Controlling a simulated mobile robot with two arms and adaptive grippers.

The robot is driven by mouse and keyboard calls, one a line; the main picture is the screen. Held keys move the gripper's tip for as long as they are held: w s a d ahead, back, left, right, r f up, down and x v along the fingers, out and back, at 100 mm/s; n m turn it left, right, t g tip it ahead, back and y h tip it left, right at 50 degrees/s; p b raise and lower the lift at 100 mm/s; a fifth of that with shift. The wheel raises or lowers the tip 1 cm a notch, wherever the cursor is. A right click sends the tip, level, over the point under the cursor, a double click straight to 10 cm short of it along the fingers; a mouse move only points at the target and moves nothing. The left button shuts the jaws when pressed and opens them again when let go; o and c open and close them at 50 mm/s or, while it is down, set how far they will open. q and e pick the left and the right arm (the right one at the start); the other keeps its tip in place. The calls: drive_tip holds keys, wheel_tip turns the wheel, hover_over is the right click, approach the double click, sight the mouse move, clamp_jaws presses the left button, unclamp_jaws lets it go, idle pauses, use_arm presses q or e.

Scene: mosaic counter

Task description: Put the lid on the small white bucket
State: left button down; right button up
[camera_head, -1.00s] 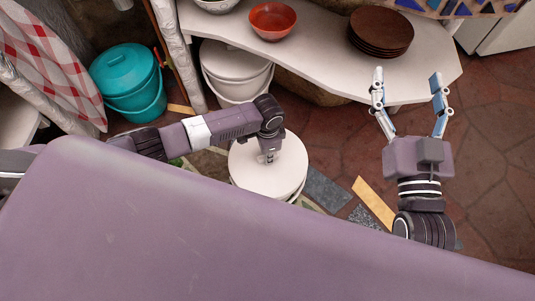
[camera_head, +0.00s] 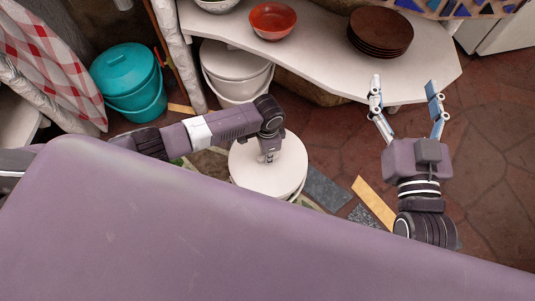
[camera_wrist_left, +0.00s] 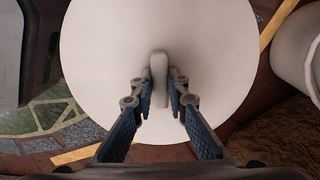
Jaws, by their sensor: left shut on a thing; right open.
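The round white lid (camera_head: 285,165) lies level under my left gripper (camera_head: 268,157). In the left wrist view the lid (camera_wrist_left: 100,50) fills the middle, and my left gripper (camera_wrist_left: 158,97) is shut on its raised handle (camera_wrist_left: 158,66). The small white bucket (camera_head: 298,194) is mostly hidden beneath the lid; only a sliver of white shows at the lower right edge. I cannot tell whether the lid touches its rim. My right gripper (camera_head: 405,95) is open and empty, at the right, beside the counter's front edge.
A larger white bucket (camera_head: 236,88) with its own lid stands under the counter (camera_head: 325,60). A teal bucket (camera_head: 128,80) stands at the left. The counter holds a red bowl (camera_head: 272,20) and a stack of brown plates (camera_head: 381,30). Floor at the right is clear.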

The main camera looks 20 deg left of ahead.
use_arm(q)
drive_tip(key=c, duration=1.3)
unclamp_jaws()
